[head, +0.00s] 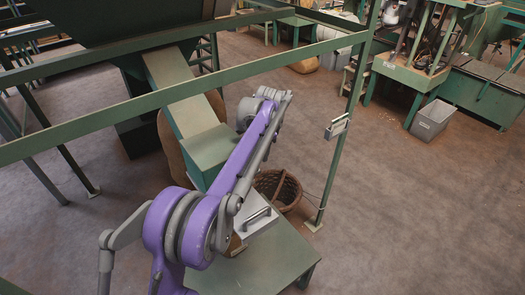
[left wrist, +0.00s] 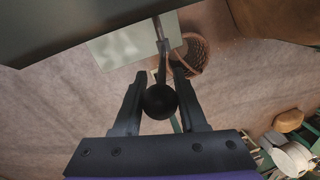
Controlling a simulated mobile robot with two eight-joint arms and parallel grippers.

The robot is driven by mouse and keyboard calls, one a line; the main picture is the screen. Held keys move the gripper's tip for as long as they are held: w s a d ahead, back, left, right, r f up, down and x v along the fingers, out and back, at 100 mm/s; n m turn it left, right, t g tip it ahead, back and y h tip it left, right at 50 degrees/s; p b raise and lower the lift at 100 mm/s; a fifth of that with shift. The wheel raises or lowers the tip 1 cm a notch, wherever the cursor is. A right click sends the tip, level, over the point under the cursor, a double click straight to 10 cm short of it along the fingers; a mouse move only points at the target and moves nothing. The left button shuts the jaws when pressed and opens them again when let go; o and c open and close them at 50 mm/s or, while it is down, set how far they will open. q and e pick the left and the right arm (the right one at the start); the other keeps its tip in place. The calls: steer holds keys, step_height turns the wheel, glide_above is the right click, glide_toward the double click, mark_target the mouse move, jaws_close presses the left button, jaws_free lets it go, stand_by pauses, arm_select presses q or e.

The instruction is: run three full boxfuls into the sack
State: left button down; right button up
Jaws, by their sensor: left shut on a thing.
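My left gripper (left wrist: 160,100) is shut on a round black knob (left wrist: 160,101) at the end of a thin metal lever (left wrist: 159,38). In the head view my purple arm hides the gripper and knob. A pale green chute (head: 178,82) slopes from the dark hopper (head: 110,22) to a green box-like end (head: 208,150). A brown, sack-like form (head: 172,150) shows behind and beside the chute, partly hidden. The box's contents and the sack's mouth are not visible. My right gripper is not in view.
A wicker basket (head: 290,186) stands on the floor behind a green table (head: 265,262). A light grey piece with a dark handle (head: 262,222) is at the table's edge. Green frame bars (head: 240,72) and a post (head: 345,120) surround the chute.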

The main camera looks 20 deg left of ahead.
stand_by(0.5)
arm_select(q)
steer(key=s+d+f+t+y+b, duration=0.2)
steer(key=d+f+t+y+b, duration=0.1)
steer(key=f+b, duration=0.4)
steer(key=s+d+f+t+y+b, duration=0.3)
steer(key=d+f+y+b, duration=0.3)
steer(key=f+y+b, duration=0.2)
steer(key=shift+s+t, duration=0.25)
steer(key=shift+t, duration=0.25)
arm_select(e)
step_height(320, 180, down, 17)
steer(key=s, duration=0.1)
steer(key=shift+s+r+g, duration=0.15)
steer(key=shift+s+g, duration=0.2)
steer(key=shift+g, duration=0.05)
arm_select(q)
steer(key=c, duration=0.8)
jaws_free()
steer(key=o, duration=0.3)
steer(key=shift+w+a, duration=0.1)
steer(key=shift+w, duration=0.05)
steer(key=shift+o, duration=0.2)
